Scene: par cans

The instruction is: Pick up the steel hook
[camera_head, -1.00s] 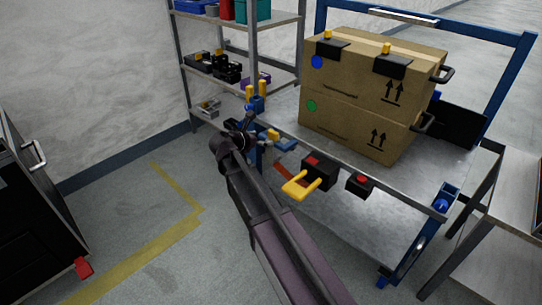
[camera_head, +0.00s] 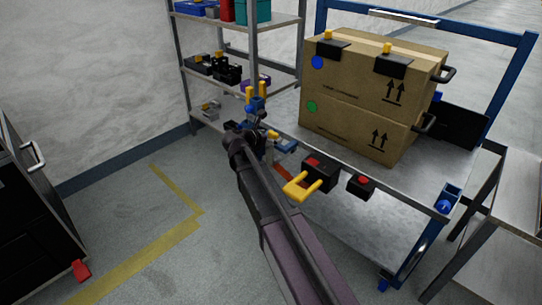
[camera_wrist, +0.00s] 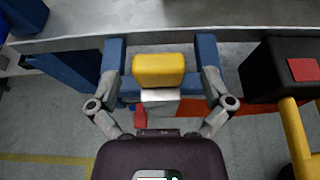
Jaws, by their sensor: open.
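In the wrist view, a yellow block (camera_wrist: 158,70) with a pale steel piece (camera_wrist: 160,96) below it, which looks like the steel hook, sits at the cart's near edge. My gripper (camera_wrist: 160,72) is open, with one blue fingertip on each side of the yellow block. Gaps show between the block and both fingertips. In the head view, my gripper (camera_head: 278,143) is at the cart's left front corner, and the hook's yellow part (camera_head: 272,133) shows small beside it. My arm hides much of it there, and the hook's lower end is not clear.
The metal cart (camera_head: 345,165) carries two stacked cardboard boxes (camera_head: 365,100). A black block with a yellow handle (camera_head: 301,186) sticks out from its front edge, close right of my gripper. A shelf rack (camera_head: 225,80) stands behind left. The floor (camera_head: 150,215) at left is clear.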

